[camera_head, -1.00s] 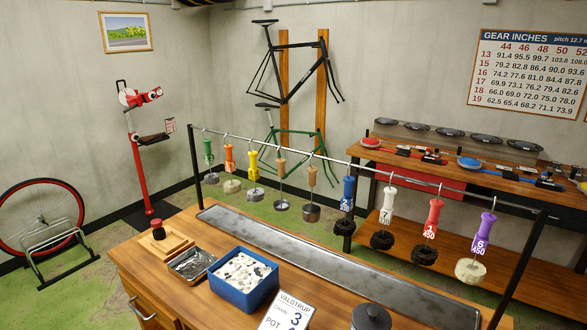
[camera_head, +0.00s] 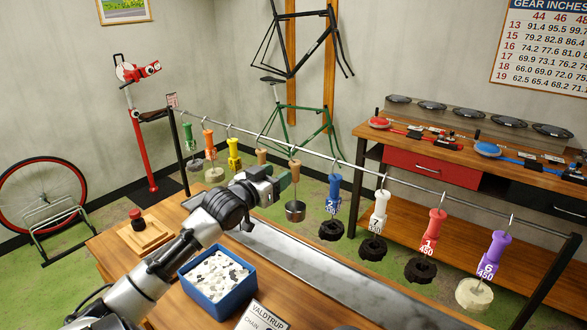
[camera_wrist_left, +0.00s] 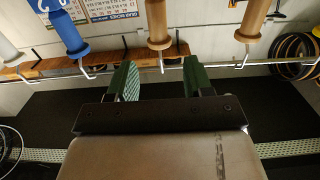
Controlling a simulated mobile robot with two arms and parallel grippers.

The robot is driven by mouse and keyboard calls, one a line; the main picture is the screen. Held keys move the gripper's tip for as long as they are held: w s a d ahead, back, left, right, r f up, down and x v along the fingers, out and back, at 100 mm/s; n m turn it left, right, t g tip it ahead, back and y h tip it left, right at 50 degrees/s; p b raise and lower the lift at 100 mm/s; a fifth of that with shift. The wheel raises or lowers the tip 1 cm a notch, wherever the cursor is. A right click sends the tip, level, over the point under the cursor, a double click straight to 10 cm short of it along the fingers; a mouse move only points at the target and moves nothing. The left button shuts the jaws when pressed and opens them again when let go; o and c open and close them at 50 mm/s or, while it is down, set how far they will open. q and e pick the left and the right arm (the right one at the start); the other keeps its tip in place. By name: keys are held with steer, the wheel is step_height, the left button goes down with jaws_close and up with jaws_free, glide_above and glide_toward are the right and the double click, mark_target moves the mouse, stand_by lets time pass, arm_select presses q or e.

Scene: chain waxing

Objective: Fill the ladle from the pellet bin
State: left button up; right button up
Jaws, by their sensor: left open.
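A ladle (camera_head: 295,210) with a wooden handle and a metal cup hangs from the rail, just left of the blue-handled tool. My left gripper (camera_head: 284,183) is open and empty at its handle height. In the left wrist view, which is upside down, a wooden handle (camera_wrist_left: 157,22) lines up with the gap between the green fingers (camera_wrist_left: 160,78), beyond their tips. A second wooden handle (camera_head: 263,157) hangs to the left, its lower part hidden by my arm. The blue pellet bin (camera_head: 232,304) holds white and dark pellets on the bench. My right gripper is not in view.
Other tools with blue (camera_head: 334,190), white (camera_head: 380,208), red (camera_head: 436,225) and purple (camera_head: 496,250) handles hang along the rail (camera_head: 415,190). A long metal trough (camera_head: 310,265) runs under it. A white sign (camera_head: 262,316) stands beside the bin.

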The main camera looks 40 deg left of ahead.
mark_target(293, 162)
arm_select(q)
steer(key=w, duration=0.1)
steer(key=w+b, duration=0.1)
steer(key=w, duration=0.2)
steer(key=shift+w+a+r+b, duration=0.15)
steer(key=shift+a+r+b, duration=0.05)
steer(key=shift+r+b, duration=0.2)
steer(key=w, duration=0.3)
steer(key=shift+w+a+b, duration=0.2)
steer(key=shift+b, duration=0.1)
step_height(293, 162, down, 3)
steer(key=shift+w+r+b, duration=0.15)
steer(key=shift+r+b, duration=0.05)
steer(key=shift+b, duration=0.4)
steer(key=shift+f, duration=0.3)
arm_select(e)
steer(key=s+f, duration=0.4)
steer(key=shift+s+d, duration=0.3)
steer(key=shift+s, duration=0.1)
arm_select(q)
steer(key=shift+c, duration=0.5)
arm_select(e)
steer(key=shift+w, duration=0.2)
